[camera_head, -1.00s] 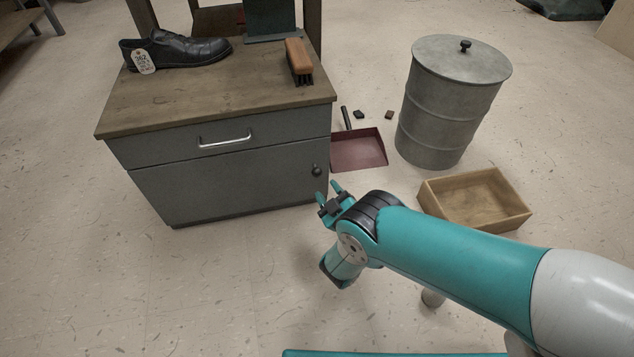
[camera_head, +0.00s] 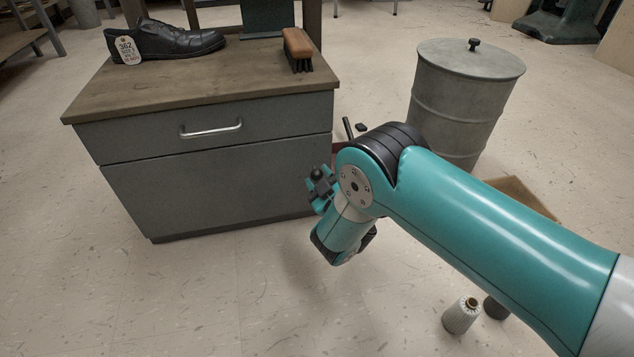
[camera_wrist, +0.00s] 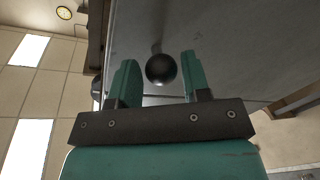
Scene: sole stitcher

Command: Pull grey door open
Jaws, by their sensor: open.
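The grey door (camera_head: 205,190) is the lower front of the cabinet, under a drawer, and looks closed. Its dark round knob (camera_wrist: 160,69) shows in the wrist view between my gripper's two teal fingers. My gripper (camera_wrist: 158,80) is open, with a finger on each side of the knob and a gap visible to each. In the head view my gripper (camera_head: 318,184) is at the right edge of the door, and my wrist partly hides that side.
The cabinet's drawer (camera_head: 205,125) has a silver handle. A black shoe (camera_head: 175,42) with a tag and a brush (camera_head: 298,50) lie on the wooden top. A metal drum (camera_head: 465,100) stands to the right. A thread cone (camera_head: 461,315) stands on the floor. Floor before the door is clear.

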